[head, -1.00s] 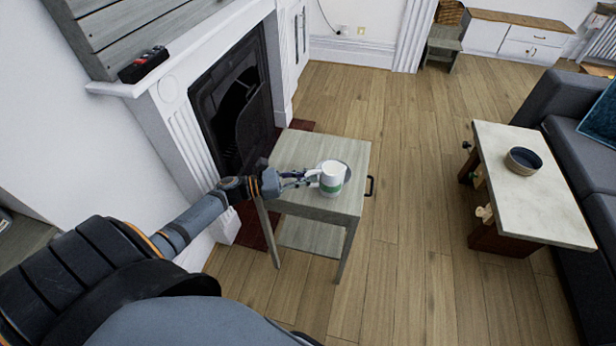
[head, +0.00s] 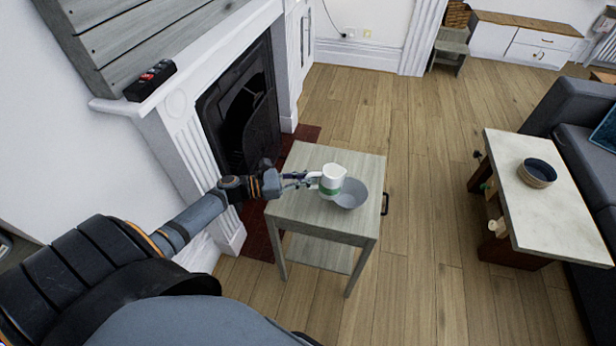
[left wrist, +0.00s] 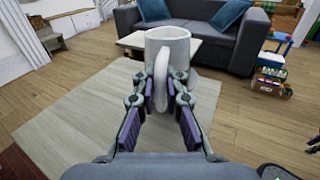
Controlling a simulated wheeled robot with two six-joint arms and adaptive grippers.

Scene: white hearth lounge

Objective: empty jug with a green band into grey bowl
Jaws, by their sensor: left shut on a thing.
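The white jug with a green band (head: 333,176) is held above the small grey side table (head: 311,226). It leans slightly to the right in the head view. I cannot make out any contents in the bowl or jug. My left gripper (head: 304,180) is shut on the jug's handle, on its left side. In the left wrist view, the fingers (left wrist: 161,92) close around the handle of the jug (left wrist: 169,46), which hides most of the bowl. My right gripper is not in view.
A white fireplace (head: 196,130) stands left of the table, with a dark box on its mantel. A pale-topped coffee table (head: 545,215) with a dark blue bowl (head: 537,173) stands at the right by a grey sofa (head: 572,135). The wooden floor between the tables is clear.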

